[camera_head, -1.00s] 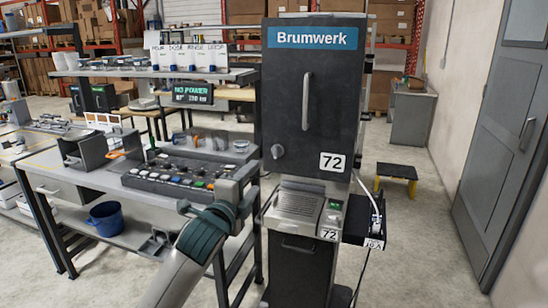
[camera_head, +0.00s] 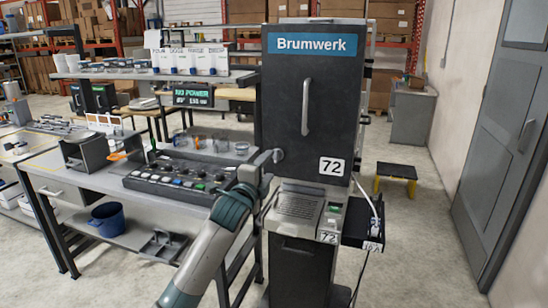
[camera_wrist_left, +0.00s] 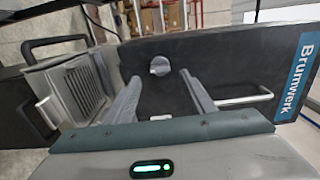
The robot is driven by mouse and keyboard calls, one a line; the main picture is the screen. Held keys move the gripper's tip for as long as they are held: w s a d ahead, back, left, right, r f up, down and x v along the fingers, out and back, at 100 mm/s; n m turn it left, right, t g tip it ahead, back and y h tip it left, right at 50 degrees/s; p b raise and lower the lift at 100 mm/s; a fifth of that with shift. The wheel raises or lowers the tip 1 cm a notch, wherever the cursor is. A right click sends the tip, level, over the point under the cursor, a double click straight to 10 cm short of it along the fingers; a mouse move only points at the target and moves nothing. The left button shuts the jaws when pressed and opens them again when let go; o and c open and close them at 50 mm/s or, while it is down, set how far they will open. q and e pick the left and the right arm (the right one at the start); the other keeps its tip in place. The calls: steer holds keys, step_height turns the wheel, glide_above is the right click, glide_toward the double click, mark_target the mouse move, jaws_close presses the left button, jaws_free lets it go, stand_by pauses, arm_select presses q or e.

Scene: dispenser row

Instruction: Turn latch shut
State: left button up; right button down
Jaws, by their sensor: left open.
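The latch is a small grey knob (camera_head: 279,155) low on the left of the black Brumwerk door (camera_head: 335,125). In the wrist view the knob (camera_wrist_left: 160,66) shows a ridge across its face and lies ahead, between the two fingers. My left gripper (camera_head: 266,160) is at the knob's left side in the head view and partly overlaps it. In the wrist view the left gripper (camera_wrist_left: 161,77) is open, with nothing between its fingers. Whether a finger touches the knob, I cannot tell. My right gripper is out of view.
A vertical door handle (camera_head: 306,104) stands out above and right of the knob. Below is a ledge with a ribbed tray (camera_head: 298,205). A bench with a button panel (camera_head: 180,180) is at left. A yellow-legged stool (camera_head: 396,172) stands on open floor at right.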

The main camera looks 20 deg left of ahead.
mark_target(275, 158)
arm_select(q)
steer(key=w+p, duration=0.1)
steer(key=w, duration=0.3)
steer(key=shift+w+d, duration=0.1)
steer(key=shift+w, duration=1.1)
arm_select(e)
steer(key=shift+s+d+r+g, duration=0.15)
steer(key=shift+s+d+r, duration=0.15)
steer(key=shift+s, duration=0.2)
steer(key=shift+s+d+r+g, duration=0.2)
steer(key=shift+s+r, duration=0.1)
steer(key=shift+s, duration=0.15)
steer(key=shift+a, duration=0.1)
arm_select(q)
steer(key=c, duration=1)
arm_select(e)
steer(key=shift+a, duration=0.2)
